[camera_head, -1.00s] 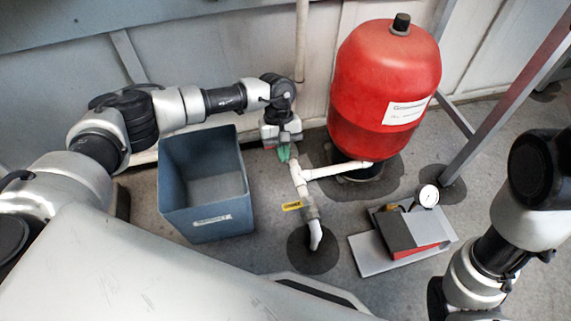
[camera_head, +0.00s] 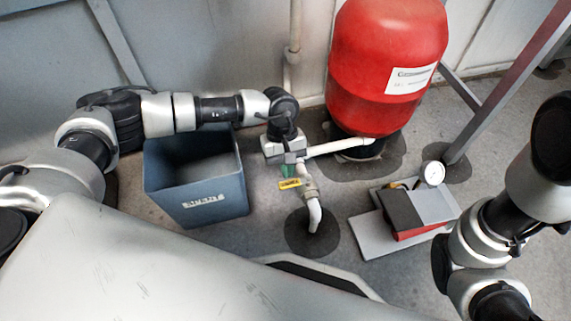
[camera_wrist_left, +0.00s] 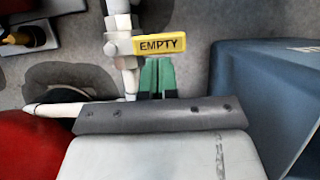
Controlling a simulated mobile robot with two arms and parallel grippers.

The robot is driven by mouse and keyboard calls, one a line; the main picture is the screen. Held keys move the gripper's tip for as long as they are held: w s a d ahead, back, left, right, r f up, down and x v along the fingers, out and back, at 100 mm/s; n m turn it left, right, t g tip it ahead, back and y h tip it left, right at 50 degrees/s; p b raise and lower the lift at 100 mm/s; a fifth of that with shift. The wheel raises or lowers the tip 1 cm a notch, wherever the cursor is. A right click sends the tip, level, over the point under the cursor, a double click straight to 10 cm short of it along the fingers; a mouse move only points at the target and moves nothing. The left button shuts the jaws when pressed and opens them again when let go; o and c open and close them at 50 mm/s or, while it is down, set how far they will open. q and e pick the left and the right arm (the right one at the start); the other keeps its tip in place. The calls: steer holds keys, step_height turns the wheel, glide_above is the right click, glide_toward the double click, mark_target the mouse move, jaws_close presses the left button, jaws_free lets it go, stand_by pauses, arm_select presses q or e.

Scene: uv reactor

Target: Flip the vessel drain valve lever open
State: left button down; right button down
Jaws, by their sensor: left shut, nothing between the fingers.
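The yellow drain valve lever (camera_head: 290,184), marked EMPTY in the left wrist view (camera_wrist_left: 158,45), sticks out sideways from the valve body (camera_wrist_left: 122,46), across the white drain pipe (camera_head: 315,212). The red vessel (camera_head: 385,60) stands behind, joined by a white side pipe (camera_head: 340,146). My left gripper (camera_head: 287,171) points down beside the pipe. Its green fingers (camera_wrist_left: 157,62) are together and empty, with tips right at the lever's near edge; I cannot tell whether they touch it. My right arm is at the right, but its gripper is out of view.
A blue-grey open bin (camera_head: 200,195) stands left of the pipe, close to my left arm. A pedal unit (camera_head: 415,215) with a round gauge (camera_head: 433,173) lies to the right. A sloping metal post (camera_head: 505,85) stands beyond it.

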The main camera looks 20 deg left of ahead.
stand_by(0.3)
arm_select(q)
steer(key=shift+s+n+p, duration=0.2)
steer(key=shift+n+p, duration=0.2)
